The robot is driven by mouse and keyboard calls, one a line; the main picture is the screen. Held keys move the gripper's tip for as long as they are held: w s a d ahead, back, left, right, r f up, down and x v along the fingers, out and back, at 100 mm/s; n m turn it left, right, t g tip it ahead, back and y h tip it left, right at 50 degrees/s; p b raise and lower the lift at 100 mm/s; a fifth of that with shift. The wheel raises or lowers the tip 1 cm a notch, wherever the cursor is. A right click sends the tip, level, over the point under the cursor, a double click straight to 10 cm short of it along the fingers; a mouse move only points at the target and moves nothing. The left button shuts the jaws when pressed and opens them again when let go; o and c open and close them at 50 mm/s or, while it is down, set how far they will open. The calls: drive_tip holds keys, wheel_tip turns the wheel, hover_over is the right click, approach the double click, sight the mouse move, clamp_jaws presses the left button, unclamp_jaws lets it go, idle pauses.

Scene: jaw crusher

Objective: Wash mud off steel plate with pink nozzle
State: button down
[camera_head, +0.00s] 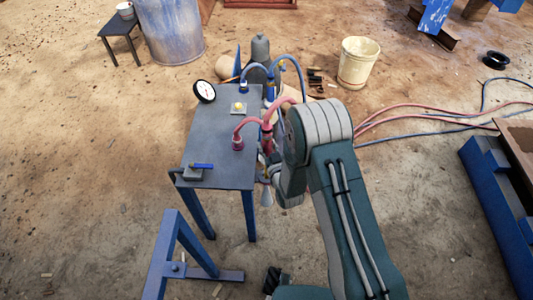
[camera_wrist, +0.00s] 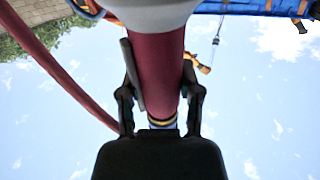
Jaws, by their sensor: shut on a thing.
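My gripper (camera_wrist: 158,62) is shut on the pink nozzle (camera_wrist: 157,85), a dark pink-red cylinder between its two dark fingers in the wrist view. In the head view the nozzle (camera_head: 267,138) stands roughly upright at the right edge of a small dark table, beside my arm. A pink hose (camera_head: 250,121) arches from it to a pink fitting on the table. My gripper is mostly hidden by my arm there. A brown flat panel (camera_head: 520,138) on a blue frame shows at the right edge. I cannot tell whether it is the muddy steel plate.
Pink and blue hoses (camera_head: 425,113) lie on the ground at right. A cream bucket (camera_head: 358,62) stands behind. Open dirt lies left.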

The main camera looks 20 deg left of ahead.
wheel_tip(320, 180, up, 27)
idle(2.5)
drive_tip(key=shift+f, duration=0.15)
